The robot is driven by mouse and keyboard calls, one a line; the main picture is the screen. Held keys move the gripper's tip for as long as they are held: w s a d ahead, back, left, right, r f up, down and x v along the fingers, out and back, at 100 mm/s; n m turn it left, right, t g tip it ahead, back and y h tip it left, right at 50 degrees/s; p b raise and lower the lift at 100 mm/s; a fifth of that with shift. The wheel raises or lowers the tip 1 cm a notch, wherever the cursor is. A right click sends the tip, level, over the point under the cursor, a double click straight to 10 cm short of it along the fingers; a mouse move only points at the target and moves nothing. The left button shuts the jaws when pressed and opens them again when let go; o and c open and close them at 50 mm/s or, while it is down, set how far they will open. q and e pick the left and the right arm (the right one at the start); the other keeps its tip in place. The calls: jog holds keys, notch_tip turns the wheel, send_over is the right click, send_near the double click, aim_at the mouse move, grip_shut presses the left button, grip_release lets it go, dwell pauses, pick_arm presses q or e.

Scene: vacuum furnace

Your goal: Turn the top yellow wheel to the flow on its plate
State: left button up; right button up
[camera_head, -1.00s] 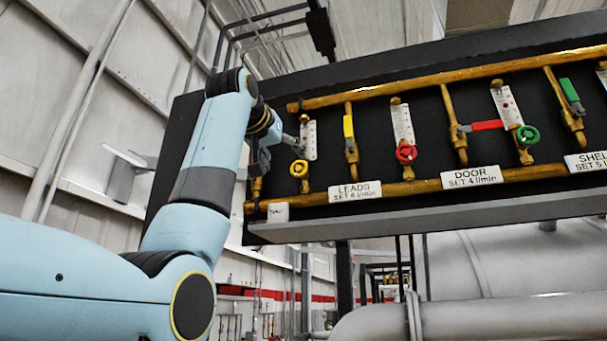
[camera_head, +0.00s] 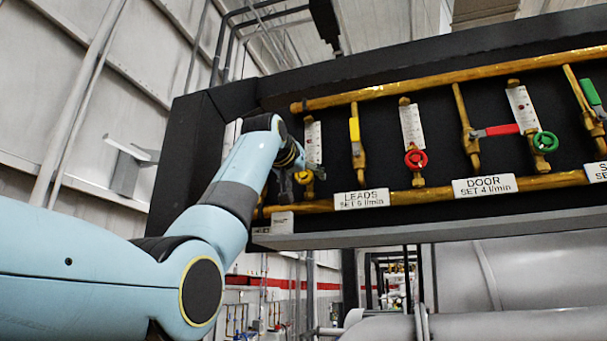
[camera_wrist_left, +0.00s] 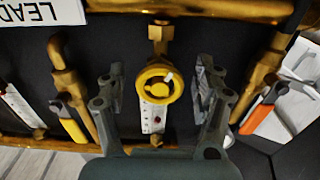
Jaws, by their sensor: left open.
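The yellow wheel (camera_wrist_left: 148,78) faces me in the left wrist view, a round handwheel with a white mark on its rim. A white flow gauge (camera_wrist_left: 153,122) with a small red float shows beside it. My left gripper (camera_wrist_left: 159,78) is open, one finger on each side of the wheel, with gaps between fingers and rim. In the head view my left gripper (camera_head: 286,186) is at the yellow wheel (camera_head: 304,177) and partly covers it. A small white plate (camera_head: 282,223) sits below; its writing is too small to read. My right gripper is not in view.
Brass pipes (camera_head: 400,92) run along the black panel. A yellow lever (camera_head: 354,130), a red wheel (camera_head: 416,159), a red lever (camera_head: 497,130) and a green wheel (camera_head: 545,142) stand to the right. In the wrist view an orange-handled lever (camera_wrist_left: 258,118) is close to the right finger.

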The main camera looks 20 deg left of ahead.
pick_arm(q)
jog(key=shift+c, duration=0.2)
jog(key=c, duration=1.2)
jog(key=shift+n, duration=0.9)
jog(key=shift+n+p, duration=0.55)
jog(key=shift+n, duration=1.45)
jog(key=o, duration=1.2)
